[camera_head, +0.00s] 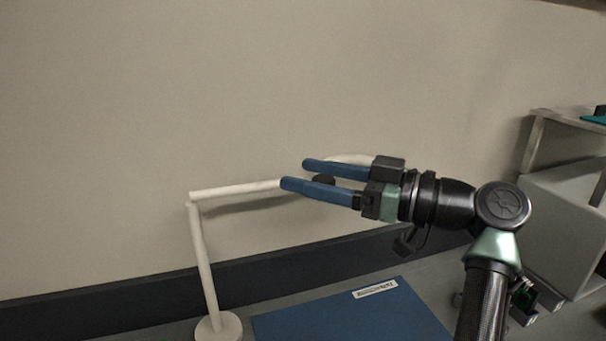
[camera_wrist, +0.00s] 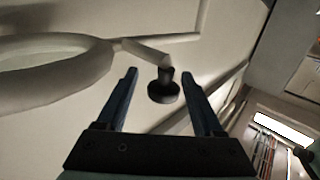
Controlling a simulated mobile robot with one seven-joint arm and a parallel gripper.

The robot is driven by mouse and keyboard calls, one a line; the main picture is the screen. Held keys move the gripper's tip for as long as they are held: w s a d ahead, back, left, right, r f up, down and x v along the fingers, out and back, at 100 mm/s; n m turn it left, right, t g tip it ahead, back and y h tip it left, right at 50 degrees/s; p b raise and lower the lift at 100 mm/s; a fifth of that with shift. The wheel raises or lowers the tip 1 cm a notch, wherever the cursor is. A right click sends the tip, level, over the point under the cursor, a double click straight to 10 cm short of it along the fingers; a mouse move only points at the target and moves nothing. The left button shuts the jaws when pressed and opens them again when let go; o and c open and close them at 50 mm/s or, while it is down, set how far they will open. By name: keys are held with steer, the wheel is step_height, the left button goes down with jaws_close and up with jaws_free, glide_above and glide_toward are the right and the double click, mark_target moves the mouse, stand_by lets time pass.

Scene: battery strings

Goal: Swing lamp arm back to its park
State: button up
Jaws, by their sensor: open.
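The white lamp stands on a round base (camera_head: 218,328) with an upright post (camera_head: 204,260). Its lamp arm (camera_head: 235,190) reaches right from the post top towards my gripper (camera_head: 295,174). A pale lamp head (camera_head: 350,158) is partly hidden behind my gripper; in the wrist view it is a large ring (camera_wrist: 50,72) at left. A dark knob (camera_head: 323,180) hangs by the arm's end and shows between my fingers in the wrist view (camera_wrist: 163,92). My gripper is open, its blue fingers pointing left on either side of the knob; contact cannot be told.
A blue mat (camera_head: 350,318) with a white label lies on the grey bench below. A plain wall with a dark strip (camera_head: 110,292) stands behind. A pale box (camera_head: 565,225) under a shelf is at right. Space left of the lamp is clear.

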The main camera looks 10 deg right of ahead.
steer(key=b+v, duration=0.1)
steer(key=v, duration=1)
steer(key=shift+s+d, duration=0.2)
